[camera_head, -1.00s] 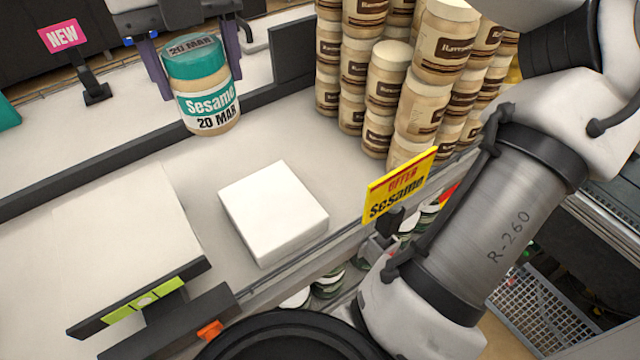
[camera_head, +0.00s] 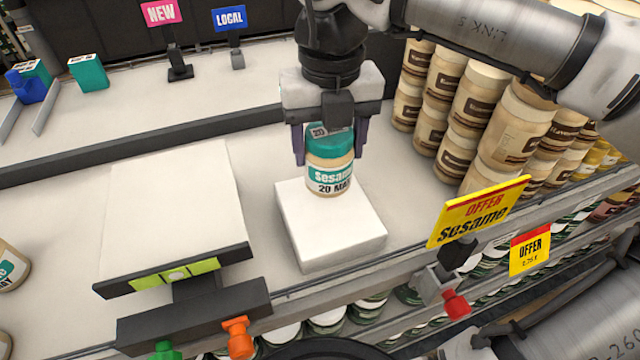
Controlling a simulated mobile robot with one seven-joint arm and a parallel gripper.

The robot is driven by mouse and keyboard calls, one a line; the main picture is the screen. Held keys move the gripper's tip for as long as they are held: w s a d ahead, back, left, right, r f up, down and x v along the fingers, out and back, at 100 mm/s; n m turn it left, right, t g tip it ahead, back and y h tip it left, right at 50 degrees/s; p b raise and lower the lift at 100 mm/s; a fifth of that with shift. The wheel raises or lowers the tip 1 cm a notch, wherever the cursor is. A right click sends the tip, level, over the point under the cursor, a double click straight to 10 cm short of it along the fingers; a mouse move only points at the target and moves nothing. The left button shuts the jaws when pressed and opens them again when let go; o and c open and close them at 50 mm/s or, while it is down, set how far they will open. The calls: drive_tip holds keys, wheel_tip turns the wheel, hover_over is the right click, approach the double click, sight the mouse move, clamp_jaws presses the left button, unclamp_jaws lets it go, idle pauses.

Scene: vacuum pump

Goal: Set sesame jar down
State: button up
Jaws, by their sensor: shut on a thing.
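The sesame jar (camera_head: 329,170), beige with a teal lid and a label reading "sesame 20 MAR", is upright over the white square block (camera_head: 335,240). My gripper (camera_head: 328,150) comes down from above, with its two purple fingers on either side of the jar's lid and upper part, shut on it. The jar's base overlaps the block's top in the picture; I cannot tell whether it touches or is slightly above it. The yellow "OFFER sesame" sign (camera_head: 478,211) stands on the shelf's front edge, right of the block.
Stacked beige jars (camera_head: 470,110) stand close on the right. A scale-like white platform (camera_head: 165,215) is on the left. A dark rail (camera_head: 140,145) runs behind. "NEW" (camera_head: 161,12) and "LOCAL" (camera_head: 228,18) signs stand at the back. Clear shelf lies between platform and block.

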sight(328, 172)
wheel_tip(328, 172, down, 5)
drive_tip(key=b, duration=0.2)
drive_tip(key=shift+s+r+b, duration=0.1)
drive_tip(key=shift+b, duration=0.25)
drive_tip(key=shift+f, duration=0.35)
drive_tip(key=shift+r, duration=0.1)
drive_tip(key=o, duration=1.2)
